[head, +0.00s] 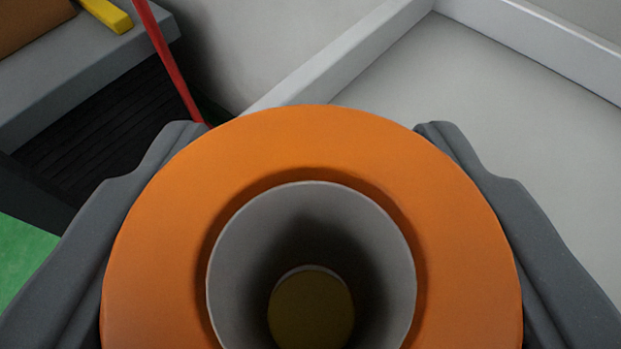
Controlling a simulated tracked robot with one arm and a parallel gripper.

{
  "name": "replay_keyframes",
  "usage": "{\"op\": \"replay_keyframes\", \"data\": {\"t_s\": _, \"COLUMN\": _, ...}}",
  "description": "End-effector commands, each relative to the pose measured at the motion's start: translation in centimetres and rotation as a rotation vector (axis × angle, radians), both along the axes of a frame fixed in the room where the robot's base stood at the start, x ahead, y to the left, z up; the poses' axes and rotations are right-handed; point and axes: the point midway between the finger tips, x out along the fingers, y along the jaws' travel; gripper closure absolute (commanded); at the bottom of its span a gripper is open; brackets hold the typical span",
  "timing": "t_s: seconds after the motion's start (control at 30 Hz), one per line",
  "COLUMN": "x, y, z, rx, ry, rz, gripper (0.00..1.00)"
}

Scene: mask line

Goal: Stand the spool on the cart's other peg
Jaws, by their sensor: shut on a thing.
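The spool (310,140) is a broad orange ring around a grey hollow core, seen from above, large and close in the head view. My gripper (310,128) is shut on it, with one dark grey finger against its left side and one against its right side. Down inside the core shows a round, dull yellow-brown end (310,312); I cannot tell whether it is a peg in the bore or something lower down. A pale grey surface with a raised rim (340,55), perhaps the cart's deck, lies beyond and to the right. The spool hides what is under it, and no other peg shows.
At the upper left, a grey bench (75,75) carries a yellow bar (107,14) and a brown item (28,20). A thin red pole (168,62) slants down behind the spool. A green floor patch (22,255) shows at left. The pale surface at right is bare.

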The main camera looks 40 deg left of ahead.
Motion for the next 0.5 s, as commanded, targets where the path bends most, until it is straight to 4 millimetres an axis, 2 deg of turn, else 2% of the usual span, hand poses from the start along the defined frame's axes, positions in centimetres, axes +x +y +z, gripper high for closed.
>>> {"op": "replay_keyframes", "data": {"t_s": 0.5, "x": 0.04, "y": -0.06, "z": -0.74, "rx": 0.000, "ry": 0.001, "rz": -0.001, "gripper": 0.75}}
